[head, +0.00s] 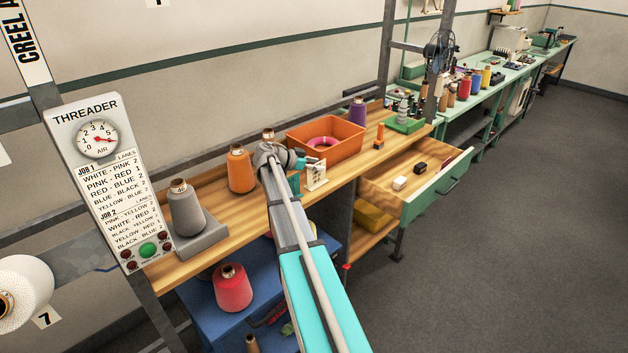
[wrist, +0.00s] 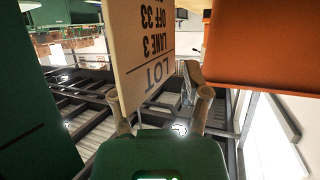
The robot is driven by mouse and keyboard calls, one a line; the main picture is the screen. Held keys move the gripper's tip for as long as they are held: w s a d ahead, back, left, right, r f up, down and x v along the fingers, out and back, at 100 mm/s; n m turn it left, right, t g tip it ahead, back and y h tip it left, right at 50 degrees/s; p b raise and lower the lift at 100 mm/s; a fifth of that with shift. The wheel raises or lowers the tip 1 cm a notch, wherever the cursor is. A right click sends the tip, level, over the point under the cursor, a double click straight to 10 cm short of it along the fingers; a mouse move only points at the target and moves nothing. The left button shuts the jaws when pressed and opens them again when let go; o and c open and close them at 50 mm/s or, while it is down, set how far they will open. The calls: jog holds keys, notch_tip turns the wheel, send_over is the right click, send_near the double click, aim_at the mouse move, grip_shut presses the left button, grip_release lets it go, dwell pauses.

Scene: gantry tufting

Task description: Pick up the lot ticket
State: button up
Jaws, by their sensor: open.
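The lot ticket (head: 317,173) is a small cream card with dark print, standing upright on the wooden bench in front of the orange bin. My gripper (head: 296,160) is at its left side, close to it. In the wrist view the ticket (wrist: 150,45) appears upside down, reading LOT, LANE 3 and OFF 33. Its lower part in that picture lies between the two fingers of my open gripper (wrist: 160,98). I cannot tell whether either finger touches the card.
The orange bin (head: 340,138) with a pink ring stands just behind the ticket. An orange cone (head: 241,171) and a grey cone (head: 186,208) stand to the left. An open drawer (head: 415,187) juts out at the right. Grey floor (head: 520,230) beyond is clear.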

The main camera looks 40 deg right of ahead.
jog(key=shift+c, duration=0.3)
grip_shut()
jog(key=shift+r, duration=0.15)
dwell(0.4)
notch_tip(320, 180, up, 3)
jog(key=p, duration=0.3)
jog(key=s+d+r+p, duration=0.8)
jog(key=d+r+p, duration=0.1)
jog(key=d+p, duration=0.1)
jog(key=shift+s+d+r, duration=0.4)
jog(key=shift+d, duration=0.05)
dwell(0.4)
